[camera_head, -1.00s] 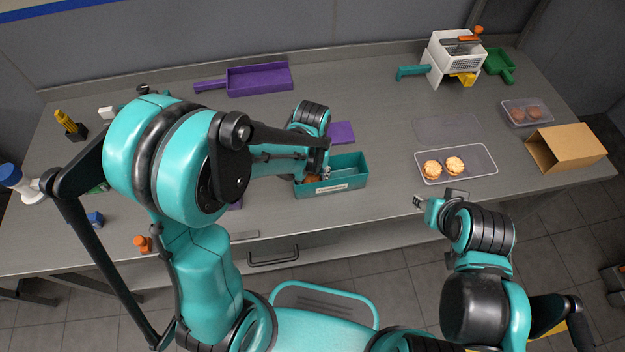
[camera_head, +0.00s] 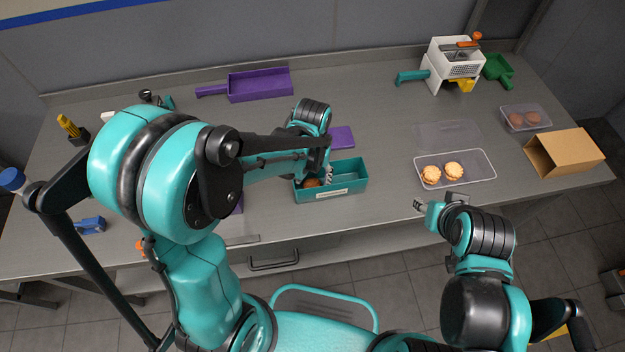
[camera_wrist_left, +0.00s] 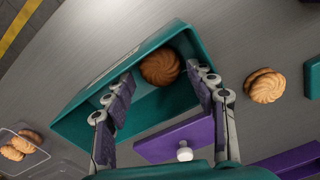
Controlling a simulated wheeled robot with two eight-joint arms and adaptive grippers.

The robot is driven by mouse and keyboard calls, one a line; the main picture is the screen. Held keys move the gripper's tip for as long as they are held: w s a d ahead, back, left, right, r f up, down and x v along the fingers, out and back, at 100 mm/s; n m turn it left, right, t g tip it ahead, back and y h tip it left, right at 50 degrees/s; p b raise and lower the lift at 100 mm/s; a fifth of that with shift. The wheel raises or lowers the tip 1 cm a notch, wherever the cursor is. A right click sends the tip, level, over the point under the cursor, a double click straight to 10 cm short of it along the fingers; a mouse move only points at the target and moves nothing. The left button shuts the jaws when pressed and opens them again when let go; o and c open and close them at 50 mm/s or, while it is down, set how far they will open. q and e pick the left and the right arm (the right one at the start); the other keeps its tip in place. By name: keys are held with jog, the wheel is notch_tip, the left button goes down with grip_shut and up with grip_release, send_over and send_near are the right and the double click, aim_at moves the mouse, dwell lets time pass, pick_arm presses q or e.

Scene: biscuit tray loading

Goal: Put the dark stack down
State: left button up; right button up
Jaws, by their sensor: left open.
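The dark stack (camera_head: 311,183) is a round brown biscuit stack inside the teal bin (camera_head: 345,192), at its left end. In the left wrist view the dark stack (camera_wrist_left: 160,67) lies in a corner of the bin (camera_wrist_left: 72,128), and its layers cannot be counted. My left gripper (camera_head: 324,176) is over the bin. Its fingers (camera_wrist_left: 160,78) are spread apart in the wrist view, with the stack showing between and beyond the tips, clear of them.
A clear tray (camera_head: 480,181) with two pale biscuit stacks is right of the bin. Another biscuit stack (camera_wrist_left: 265,85) lies on the table. A cardboard box (camera_head: 565,152) and white machine (camera_head: 453,62) stand farther right.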

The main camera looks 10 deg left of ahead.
aim_at(312, 184)
pick_arm(q)
notch_tip(312, 184, up, 8)
jog(key=p, duration=0.3)
jog(key=s+a+r+t, duration=0.7)
jog(key=s+r, duration=0.1)
jog(key=s, duration=0.1)
jog(key=shift+r, duration=0.4)
